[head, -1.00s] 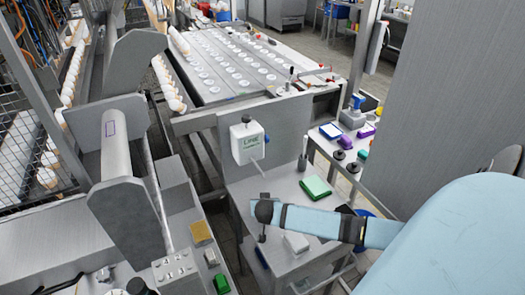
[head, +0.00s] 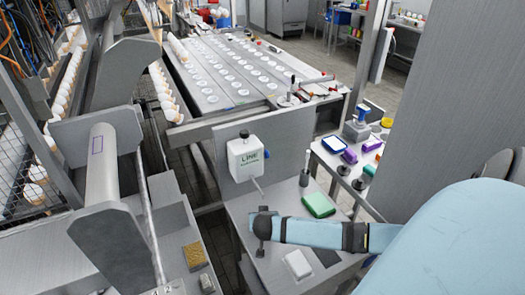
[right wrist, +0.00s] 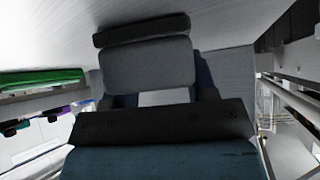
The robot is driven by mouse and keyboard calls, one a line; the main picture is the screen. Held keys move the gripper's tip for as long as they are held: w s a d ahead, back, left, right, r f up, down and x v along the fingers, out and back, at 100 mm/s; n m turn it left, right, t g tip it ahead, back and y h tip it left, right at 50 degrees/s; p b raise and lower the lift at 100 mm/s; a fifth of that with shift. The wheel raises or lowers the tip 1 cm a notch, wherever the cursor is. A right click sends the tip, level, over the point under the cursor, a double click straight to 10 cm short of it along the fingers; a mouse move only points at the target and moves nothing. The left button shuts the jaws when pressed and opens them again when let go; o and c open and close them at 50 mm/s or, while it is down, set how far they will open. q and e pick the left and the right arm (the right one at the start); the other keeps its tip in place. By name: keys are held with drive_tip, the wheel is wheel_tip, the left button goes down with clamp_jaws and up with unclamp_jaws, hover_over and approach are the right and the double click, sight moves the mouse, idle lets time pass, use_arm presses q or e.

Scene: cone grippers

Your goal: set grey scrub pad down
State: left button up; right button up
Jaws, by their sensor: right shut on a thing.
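My right gripper (head: 262,226) reaches in from the right over the grey metal side table (head: 238,208). It is shut on the grey scrub pad, which shows as a grey block (right wrist: 150,62) in the right wrist view. In the head view the pad is hard to make out against the dark gripper. I cannot tell whether the pad touches the tabletop. My left gripper is not in view.
A green pad (head: 318,205) and a white block (head: 298,264) lie on the side table. A white dispenser (head: 246,158) hangs on the upright panel behind. A bare tabletop strip lies left of my gripper.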

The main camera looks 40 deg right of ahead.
drive_tip(key=shift+s+r, duration=0.1)
drive_tip(key=shift+a+f, duration=0.1)
drive_tip(key=shift+f, duration=0.15)
drive_tip(key=o, duration=1)
drive_tip(key=shift+c, duration=0.2)
drive_tip(key=shift+r, duration=0.15)
